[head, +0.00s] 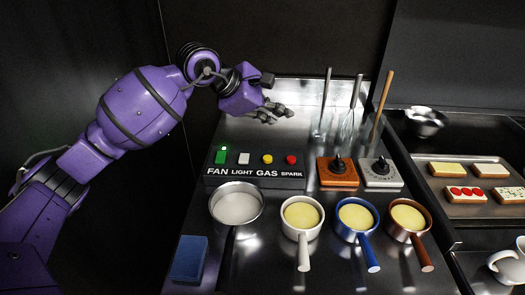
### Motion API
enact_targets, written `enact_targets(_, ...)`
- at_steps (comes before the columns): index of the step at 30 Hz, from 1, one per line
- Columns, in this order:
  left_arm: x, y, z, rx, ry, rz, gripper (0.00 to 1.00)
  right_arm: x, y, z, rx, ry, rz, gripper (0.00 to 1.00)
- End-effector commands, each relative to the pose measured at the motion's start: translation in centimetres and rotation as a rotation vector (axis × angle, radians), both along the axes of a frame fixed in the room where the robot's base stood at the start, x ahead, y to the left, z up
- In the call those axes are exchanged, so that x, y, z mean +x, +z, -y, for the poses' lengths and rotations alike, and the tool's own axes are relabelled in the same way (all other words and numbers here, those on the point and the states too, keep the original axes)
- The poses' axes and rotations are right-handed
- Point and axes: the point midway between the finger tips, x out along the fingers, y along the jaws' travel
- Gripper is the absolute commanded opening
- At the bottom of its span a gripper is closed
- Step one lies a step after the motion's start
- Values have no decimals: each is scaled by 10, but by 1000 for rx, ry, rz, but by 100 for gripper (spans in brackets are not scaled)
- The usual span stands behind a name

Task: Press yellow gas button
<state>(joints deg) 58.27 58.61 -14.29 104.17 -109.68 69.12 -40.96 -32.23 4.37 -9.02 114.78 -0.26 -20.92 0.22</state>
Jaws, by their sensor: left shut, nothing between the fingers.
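The yellow gas button (267,159) sits on the dark control panel (225,180), above the word GAS. It is between the white light button (244,158) and the red spark button (291,160). The green fan button (221,155) at the left end stands taller and looks lit. My left gripper (278,114) is shut and empty. In the picture it is above the yellow button, apart from it. My right gripper is not in view.
A steel pan (237,204) and white (302,216), blue (357,220) and copper (408,219) saucepans stand in front of the panel. Upright utensils (347,122) stand behind an orange timer (337,172) and a white timer (381,173). A food tray (470,208) is right.

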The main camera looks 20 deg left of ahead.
Motion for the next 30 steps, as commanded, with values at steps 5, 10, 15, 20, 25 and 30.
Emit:
enact_targets(5, -4, -9, -7, 67, -25, -9, 0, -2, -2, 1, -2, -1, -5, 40)
enact_targets(10, -4, -8, -7, 66, -27, -7, 0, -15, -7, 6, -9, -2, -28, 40)
enact_targets(15, -4, -9, -7, 65, -27, -8, 0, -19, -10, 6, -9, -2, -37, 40)
enact_targets(20, -4, -16, -6, 64, -27, -10, 0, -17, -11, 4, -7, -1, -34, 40)
enact_targets(25, -5, -34, -7, 64, -27, -13, 0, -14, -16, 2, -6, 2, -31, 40)
enact_targets(30, -5, -58, -6, 63, -28, -14, 0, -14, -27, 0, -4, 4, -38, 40)
